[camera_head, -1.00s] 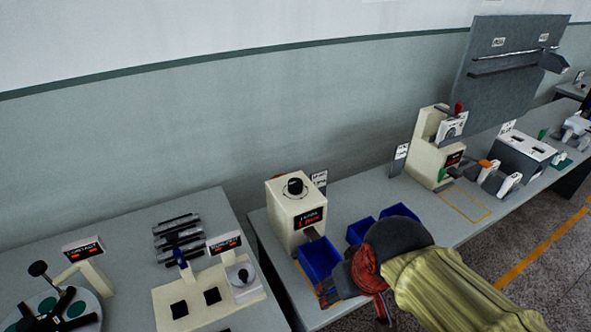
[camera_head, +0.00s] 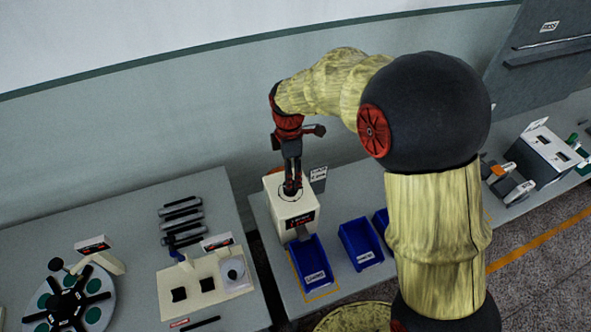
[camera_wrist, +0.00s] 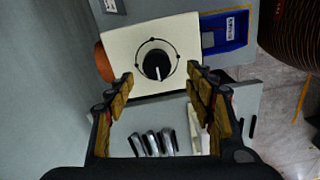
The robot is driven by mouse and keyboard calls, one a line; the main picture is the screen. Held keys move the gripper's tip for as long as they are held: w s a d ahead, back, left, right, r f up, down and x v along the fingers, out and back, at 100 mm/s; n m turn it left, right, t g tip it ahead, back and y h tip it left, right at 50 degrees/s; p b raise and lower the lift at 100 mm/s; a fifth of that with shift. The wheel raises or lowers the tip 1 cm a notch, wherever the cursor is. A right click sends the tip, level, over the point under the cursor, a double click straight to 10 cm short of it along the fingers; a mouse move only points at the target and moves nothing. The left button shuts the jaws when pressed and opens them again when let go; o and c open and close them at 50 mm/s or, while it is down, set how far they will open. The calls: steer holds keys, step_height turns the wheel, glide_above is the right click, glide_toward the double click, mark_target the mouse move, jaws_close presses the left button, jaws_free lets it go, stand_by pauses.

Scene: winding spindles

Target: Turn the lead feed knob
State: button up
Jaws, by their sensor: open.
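The cream lead feed box (camera_head: 284,217) stands on the bench with a display on its front. In the wrist view its top face (camera_wrist: 120,45) carries a round black knob (camera_wrist: 157,65) with a white pointer line, inside a thin ring mark. My gripper (camera_head: 291,190) points down over the box top in the head view, and its fingers hide the knob there. In the wrist view my gripper (camera_wrist: 162,84) is open, with one finger on each side of the knob in the picture. I cannot tell whether the fingers touch the box.
Blue bins (camera_head: 312,262) (camera_head: 360,243) stand in front of and right of the box. A small sign (camera_head: 318,175) stands behind it. On the left bench are dark rods (camera_head: 181,222), a cream fixture (camera_head: 205,285) and a round turntable (camera_head: 68,300).

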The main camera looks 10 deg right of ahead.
steer(key=shift+w+r+n, duration=0.25)
steer(key=shift+w+n, duration=0.1)
steer(key=shift+n, duration=0.45)
steer(key=shift+s+n, duration=0.1)
steer(key=shift+n, duration=0.9)
steer(key=shift+f+b, duration=0.35)
steer(key=shift+f, duration=3.55)
steer(key=shift+c, duration=0.9)
steer(key=c, duration=1)
steer(key=shift+m, duration=0.3)
